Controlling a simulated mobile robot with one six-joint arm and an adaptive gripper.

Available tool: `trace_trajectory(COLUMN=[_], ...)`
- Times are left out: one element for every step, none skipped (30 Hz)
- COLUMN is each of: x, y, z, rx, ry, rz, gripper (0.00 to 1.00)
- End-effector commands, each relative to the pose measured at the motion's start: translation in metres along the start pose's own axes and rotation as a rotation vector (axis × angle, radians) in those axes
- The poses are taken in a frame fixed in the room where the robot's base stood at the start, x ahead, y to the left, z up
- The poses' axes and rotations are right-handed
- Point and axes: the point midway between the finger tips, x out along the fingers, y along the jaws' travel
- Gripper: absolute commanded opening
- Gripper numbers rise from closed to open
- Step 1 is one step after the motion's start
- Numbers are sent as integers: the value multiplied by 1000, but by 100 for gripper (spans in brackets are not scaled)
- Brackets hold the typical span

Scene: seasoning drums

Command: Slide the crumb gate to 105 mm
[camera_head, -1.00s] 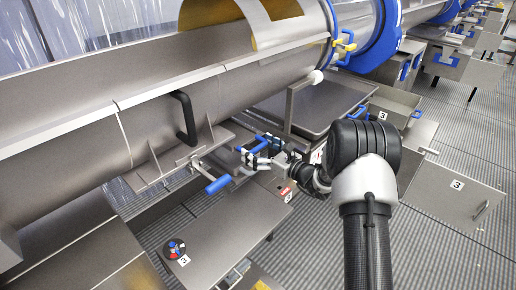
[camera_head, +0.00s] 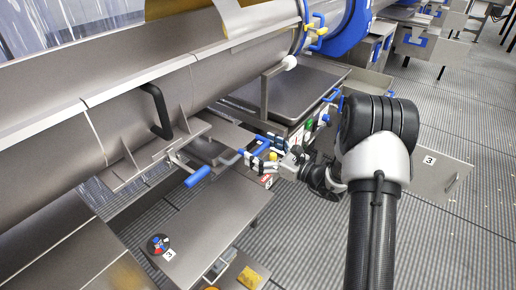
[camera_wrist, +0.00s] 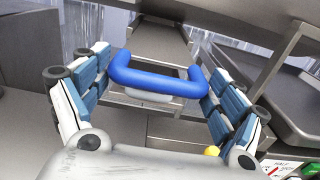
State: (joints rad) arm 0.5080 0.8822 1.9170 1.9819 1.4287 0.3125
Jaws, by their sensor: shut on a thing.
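The crumb gate appears to be the flat grey metal slide (camera_wrist: 158,42) running away from me in the wrist view. Its blue U-shaped handle (camera_wrist: 155,84) lies between the two padded fingers of my gripper (camera_wrist: 155,92), which is shut on it. In the head view my gripper (camera_head: 262,158) is at the outer end of the grey slide (camera_head: 228,136), which sticks out from under the long steel drum trough (camera_head: 60,135). The fingers partly hide the handle there. No scale in millimetres is readable.
A lever with a blue grip (camera_head: 197,177) juts out left of my gripper. A grey table (camera_head: 205,225) marked 3 lies below. A steel tray (camera_head: 295,92) stands behind, with a box bearing red and green controls (camera_head: 309,125) beside it.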

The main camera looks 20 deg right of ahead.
Motion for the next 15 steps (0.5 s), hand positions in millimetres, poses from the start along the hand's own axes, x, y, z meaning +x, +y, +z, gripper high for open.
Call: trace_trajectory(x=[-1, -1, -1, -1, -1, -2, -2, -4, -7, -10, -14, -20, -25, -31, -40], y=[-1, -1, -1, -1, -1, -1, -1, -2, -2, -2, -2, -3, -2, -3, -2], z=[1, 1, 1, 1, 1, 1, 1, 1, 1, 1, 1, 1, 1, 1, 1], rx=[0, 0, 0, 0, 0, 0, 0, 0, 0, 0, 1, 1, 1, 1, 2], ry=[-3, -3, -3, -3, -3, -3, -3, -3, -3, -2, -2, -1, -1, -2, -1], rz=[-2, -2, -2, -2, -2, -2, -3, -3, -4, -5, -6, -7, -6, -7, -7], gripper=[89, 91, 94, 96, 98, 100, 100, 100, 100, 100, 100, 100, 100, 100, 100])
